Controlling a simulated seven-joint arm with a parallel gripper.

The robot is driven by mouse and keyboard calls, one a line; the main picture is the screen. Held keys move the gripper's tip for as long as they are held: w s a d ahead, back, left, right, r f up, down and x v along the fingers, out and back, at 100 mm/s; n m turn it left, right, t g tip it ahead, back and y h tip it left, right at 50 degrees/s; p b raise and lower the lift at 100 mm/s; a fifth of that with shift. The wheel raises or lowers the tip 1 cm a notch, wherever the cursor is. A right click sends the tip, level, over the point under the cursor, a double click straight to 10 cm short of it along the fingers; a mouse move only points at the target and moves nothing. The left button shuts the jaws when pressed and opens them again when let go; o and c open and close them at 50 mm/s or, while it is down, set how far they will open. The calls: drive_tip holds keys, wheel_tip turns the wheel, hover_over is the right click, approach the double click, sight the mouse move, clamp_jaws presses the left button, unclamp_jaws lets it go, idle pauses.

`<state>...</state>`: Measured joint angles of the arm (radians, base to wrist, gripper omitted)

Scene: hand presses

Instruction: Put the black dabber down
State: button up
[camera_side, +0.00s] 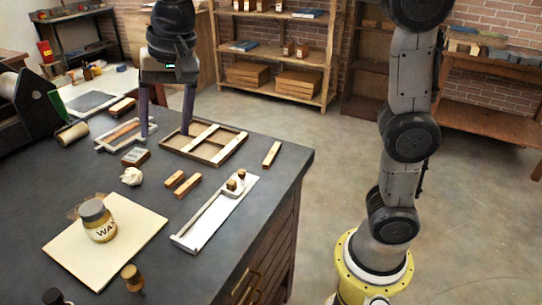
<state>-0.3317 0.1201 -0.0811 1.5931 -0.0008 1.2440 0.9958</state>
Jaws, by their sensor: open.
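My gripper (166,126) points down over the back of the dark bench top, its two dark fingers spread wide. Nothing shows held between the fingers. The left finger is by a small light tray (108,146) and the right one by a wooden frame with slats (182,153). A dark round-topped thing (53,297), perhaps the black dabber, is cut off by the bottom left edge of the picture, well away from my gripper. A brown knobbed handle (132,277) stands right of it; I cannot tell if it is a dabber too.
A wax jar (99,222) stands on a cream board (72,252). A white ball of cloth (131,176), small wooden blocks (187,186) and a long pale tray (197,238) lie on the bench (165,258). A press roller (72,132) is at left. Bare bench shows between them.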

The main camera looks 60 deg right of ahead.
drive_tip(key=s+d+f+n+t, duration=0.1)
drive_tip(key=s+d+f+n, duration=0.1)
drive_tip(key=s, duration=0.5)
drive_tip(key=s+d+f+n+t, duration=0.1)
drive_tip(key=s+d+f+n, duration=0.2)
drive_tip(key=s+d, duration=0.4)
drive_tip(key=s+d+f+n+h, duration=0.1)
drive_tip(key=s+d+f, duration=0.3)
drive_tip(key=s, duration=0.4)
drive_tip(key=shift+d+f+n+t, duration=0.2)
drive_tip(key=shift+n+t, duration=0.2)
drive_tip(key=shift+n, duration=0.4)
